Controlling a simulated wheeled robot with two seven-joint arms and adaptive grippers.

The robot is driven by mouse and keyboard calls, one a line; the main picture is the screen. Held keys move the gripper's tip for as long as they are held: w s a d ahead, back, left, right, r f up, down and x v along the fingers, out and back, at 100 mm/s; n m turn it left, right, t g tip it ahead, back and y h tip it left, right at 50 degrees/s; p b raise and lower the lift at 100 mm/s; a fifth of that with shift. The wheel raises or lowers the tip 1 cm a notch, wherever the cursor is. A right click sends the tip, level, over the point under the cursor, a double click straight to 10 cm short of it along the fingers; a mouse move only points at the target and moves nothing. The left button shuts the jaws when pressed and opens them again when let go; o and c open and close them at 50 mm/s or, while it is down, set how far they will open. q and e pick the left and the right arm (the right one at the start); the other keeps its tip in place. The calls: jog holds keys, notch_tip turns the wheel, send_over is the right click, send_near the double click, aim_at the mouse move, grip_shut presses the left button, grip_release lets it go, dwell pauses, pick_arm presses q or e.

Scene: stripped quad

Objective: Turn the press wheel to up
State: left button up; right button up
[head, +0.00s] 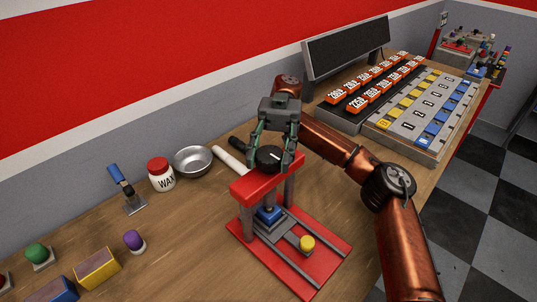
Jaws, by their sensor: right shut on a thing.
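The red press (245,188) stands on the wooden table, with a red base, grey posts and a blue block (268,214) under its top beam. The black press wheel (268,157) sits on top of the beam and carries a pale mark. My right gripper (272,158) comes down from above with its fingers on either side of the wheel, shut on it. A yellow round piece (307,243) sits on the front of the press base. My left gripper is not in view.
A wax jar (161,176), a metal bowl (193,161) and a blue-handled stamp (122,184) stand left of the press. Colored blocks and knobs lie at the lower left. A keyed panel (420,115) and dark screen (346,48) stand behind right.

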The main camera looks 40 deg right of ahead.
jog(key=shift+f, duration=0.15)
jog(key=o, duration=1.2)
